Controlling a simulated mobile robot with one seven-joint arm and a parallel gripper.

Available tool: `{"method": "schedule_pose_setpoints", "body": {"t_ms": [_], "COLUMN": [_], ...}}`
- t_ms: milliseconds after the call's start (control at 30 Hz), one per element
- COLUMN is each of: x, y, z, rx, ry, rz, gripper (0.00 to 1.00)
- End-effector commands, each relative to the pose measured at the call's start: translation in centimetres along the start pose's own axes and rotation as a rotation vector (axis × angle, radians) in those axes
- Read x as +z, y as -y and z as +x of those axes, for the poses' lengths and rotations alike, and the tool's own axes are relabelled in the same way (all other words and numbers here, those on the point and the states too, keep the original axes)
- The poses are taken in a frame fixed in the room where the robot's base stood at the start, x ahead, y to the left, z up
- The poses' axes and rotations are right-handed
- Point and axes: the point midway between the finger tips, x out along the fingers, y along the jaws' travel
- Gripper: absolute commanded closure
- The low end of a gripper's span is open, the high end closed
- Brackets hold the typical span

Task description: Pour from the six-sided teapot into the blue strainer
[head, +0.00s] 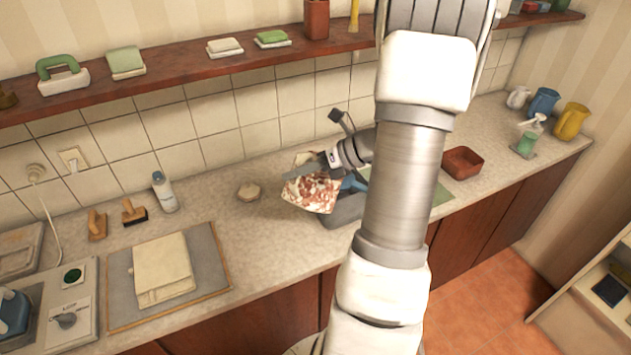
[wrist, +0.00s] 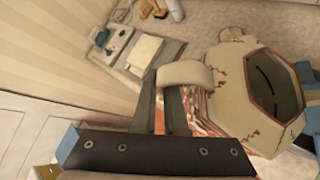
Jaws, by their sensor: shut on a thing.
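The six-sided teapot (head: 313,191), cream with a red-brown pattern, is held over the left end of a grey basin (head: 343,213) and looks tilted. In the wrist view the teapot (wrist: 231,80) shows its open six-sided mouth, with no lid on it. My gripper (head: 326,165) is shut on its cream handle, and the fingers (wrist: 165,100) show at the handle in the wrist view. A blue piece (head: 354,183), likely the blue strainer, shows just right of the teapot, partly hidden by my arm. The spout and any stream cannot be made out.
A board with a folded cloth (head: 162,268) lies farther left, near a white bottle (head: 164,191). A red-brown tray (head: 463,163) stands right of my arm. A shelf (head: 190,68) runs above.

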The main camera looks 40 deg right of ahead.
Motion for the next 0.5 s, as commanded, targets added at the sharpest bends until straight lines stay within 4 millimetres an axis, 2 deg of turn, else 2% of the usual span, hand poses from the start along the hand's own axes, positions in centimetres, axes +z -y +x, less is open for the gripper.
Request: {"method": "schedule_pose_setpoints", "body": {"t_ms": [500], "x": [0.82], "y": [0.41], "z": [-0.69], "rx": [0.053], "ry": [0.004], "rz": [0.06], "gripper": [1.0]}}
